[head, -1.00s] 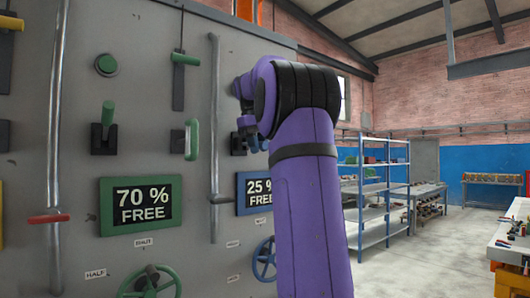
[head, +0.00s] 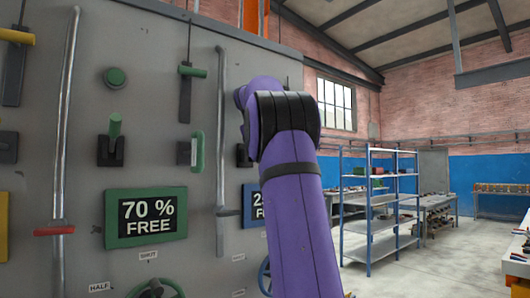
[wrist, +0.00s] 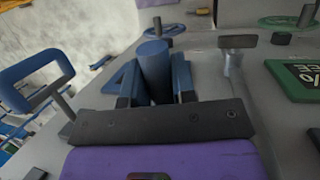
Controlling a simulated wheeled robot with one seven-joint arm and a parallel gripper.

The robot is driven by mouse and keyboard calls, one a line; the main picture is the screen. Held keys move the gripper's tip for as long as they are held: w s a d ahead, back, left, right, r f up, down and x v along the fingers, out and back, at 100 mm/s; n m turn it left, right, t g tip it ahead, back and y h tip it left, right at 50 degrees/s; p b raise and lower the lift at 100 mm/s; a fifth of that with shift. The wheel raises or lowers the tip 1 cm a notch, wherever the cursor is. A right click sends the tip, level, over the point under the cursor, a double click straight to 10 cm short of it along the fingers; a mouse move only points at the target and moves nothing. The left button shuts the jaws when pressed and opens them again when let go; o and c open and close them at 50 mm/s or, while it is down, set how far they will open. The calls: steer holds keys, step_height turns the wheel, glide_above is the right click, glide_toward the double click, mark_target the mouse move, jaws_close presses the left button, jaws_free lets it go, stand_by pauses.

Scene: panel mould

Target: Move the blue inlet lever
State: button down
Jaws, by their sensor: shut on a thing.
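A blue lever (wrist: 153,62) with a round cylindrical grip stands out from the grey panel in the wrist view. My gripper (wrist: 156,84) has one finger on each side of it and is shut on it. The lever's base and slot are hidden behind the fingers and the palm. In the head view my purple arm covers the gripper and the lever.
A blue loop handle (wrist: 35,80) stands left of my gripper in the wrist view. A blue display (head: 253,206) is partly hidden by my arm, above a blue handwheel (head: 264,277). A green display (head: 146,217) reads 70 % FREE. Shelving (head: 372,205) stands at right.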

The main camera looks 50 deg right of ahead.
steer(key=c, duration=0.9)
jaws_free()
steer(key=shift+f, duration=0.15)
